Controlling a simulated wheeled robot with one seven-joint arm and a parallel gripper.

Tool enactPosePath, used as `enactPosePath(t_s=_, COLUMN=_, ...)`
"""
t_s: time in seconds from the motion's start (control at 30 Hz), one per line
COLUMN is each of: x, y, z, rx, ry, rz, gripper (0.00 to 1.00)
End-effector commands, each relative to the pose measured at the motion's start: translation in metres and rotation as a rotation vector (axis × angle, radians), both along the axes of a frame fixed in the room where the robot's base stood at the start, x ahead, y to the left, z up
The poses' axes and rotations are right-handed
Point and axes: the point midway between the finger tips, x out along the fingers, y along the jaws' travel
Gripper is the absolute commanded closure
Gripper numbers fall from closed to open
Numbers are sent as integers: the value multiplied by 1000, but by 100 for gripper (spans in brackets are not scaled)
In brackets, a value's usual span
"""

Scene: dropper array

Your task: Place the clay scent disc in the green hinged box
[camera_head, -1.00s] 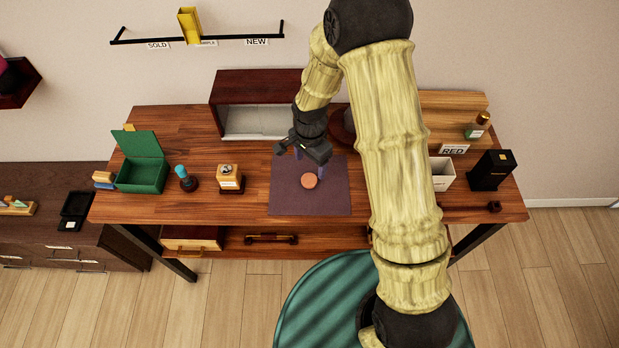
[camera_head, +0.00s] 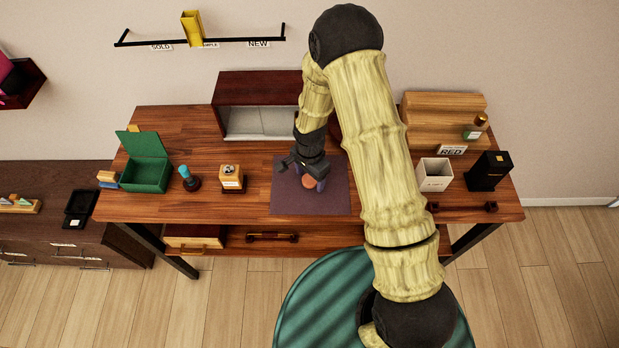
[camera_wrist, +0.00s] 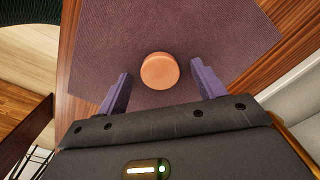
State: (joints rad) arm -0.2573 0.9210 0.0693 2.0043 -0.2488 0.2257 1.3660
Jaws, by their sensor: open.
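The clay scent disc (camera_head: 310,182) is a round orange-brown piece lying on the purple mat (camera_head: 288,198). It also shows in the wrist view (camera_wrist: 160,71), just beyond and between my fingertips. My gripper (camera_head: 309,176) is open and low over the mat at the disc, its two purple fingers (camera_wrist: 163,84) spread wider than the disc. I cannot tell how far the fingertips are above the mat. The green hinged box (camera_head: 146,174) stands at the left of the table with its lid raised and its front open to view.
Between box and mat stand a teal-topped stamp (camera_head: 188,178) and a small wooden block with a metal top (camera_head: 231,179). A dark red open cabinet (camera_head: 258,88) stands behind the mat. A white box (camera_head: 435,174) and a black box (camera_head: 488,171) stand at right.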

Motion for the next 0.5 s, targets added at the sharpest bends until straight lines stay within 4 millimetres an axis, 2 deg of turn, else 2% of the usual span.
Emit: enactPosePath(t_s=0.5, x=-1, y=4, z=-3, rx=1, ry=-1, rz=8, gripper=31)
